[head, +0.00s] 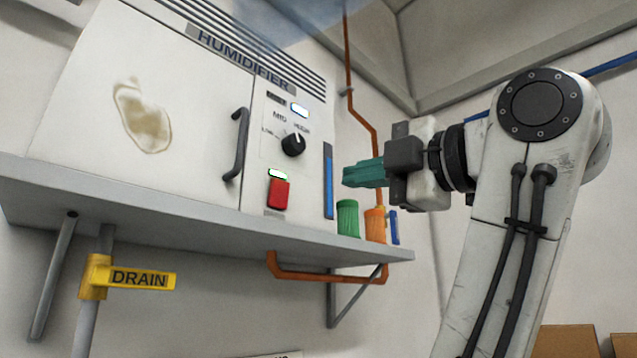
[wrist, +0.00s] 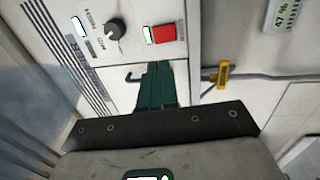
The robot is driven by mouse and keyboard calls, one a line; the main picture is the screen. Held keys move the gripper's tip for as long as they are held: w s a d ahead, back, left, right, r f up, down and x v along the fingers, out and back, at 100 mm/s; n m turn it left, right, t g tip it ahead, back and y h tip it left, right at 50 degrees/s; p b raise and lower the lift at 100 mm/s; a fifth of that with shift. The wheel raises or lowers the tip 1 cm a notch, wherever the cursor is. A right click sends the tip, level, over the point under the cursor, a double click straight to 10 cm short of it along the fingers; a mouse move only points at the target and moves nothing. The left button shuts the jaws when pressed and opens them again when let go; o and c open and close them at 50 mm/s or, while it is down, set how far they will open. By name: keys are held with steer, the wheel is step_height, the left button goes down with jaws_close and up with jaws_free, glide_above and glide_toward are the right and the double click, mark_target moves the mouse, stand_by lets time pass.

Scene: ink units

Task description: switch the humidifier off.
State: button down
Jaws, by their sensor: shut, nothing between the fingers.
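The humidifier (head: 200,100) is a white cabinet on a grey shelf, with its name on a dark label. Its panel carries a black knob (head: 293,145) and a red switch (head: 279,192) with a lit green strip above it. In the wrist view the red switch (wrist: 163,34) and the knob (wrist: 114,29) lie beyond my fingers. A small display at the panel's top is lit. My gripper (head: 346,176) has green fingers, shut and empty. In the head view it is to the right of the panel, above the green container, apart from the switch. In the wrist view its fingers (wrist: 156,66) point toward the panel.
A green ribbed container (head: 347,218) and an orange one (head: 375,225) stand at the shelf's right end. The grey shelf (head: 190,215) edge runs below the panel. A copper pipe (head: 361,120) runs behind my gripper.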

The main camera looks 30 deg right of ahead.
mark_target(283, 188)
steer(key=p+x, duration=0.6)
steer(key=x, duration=0.6)
steer(key=shift+w+a+r, duration=0.15)
steer(key=shift+w, duration=0.1)
steer(key=shift+w+a, duration=0.15)
steer(key=shift+w, duration=0.35)
steer(key=shift+s, duration=0.2)
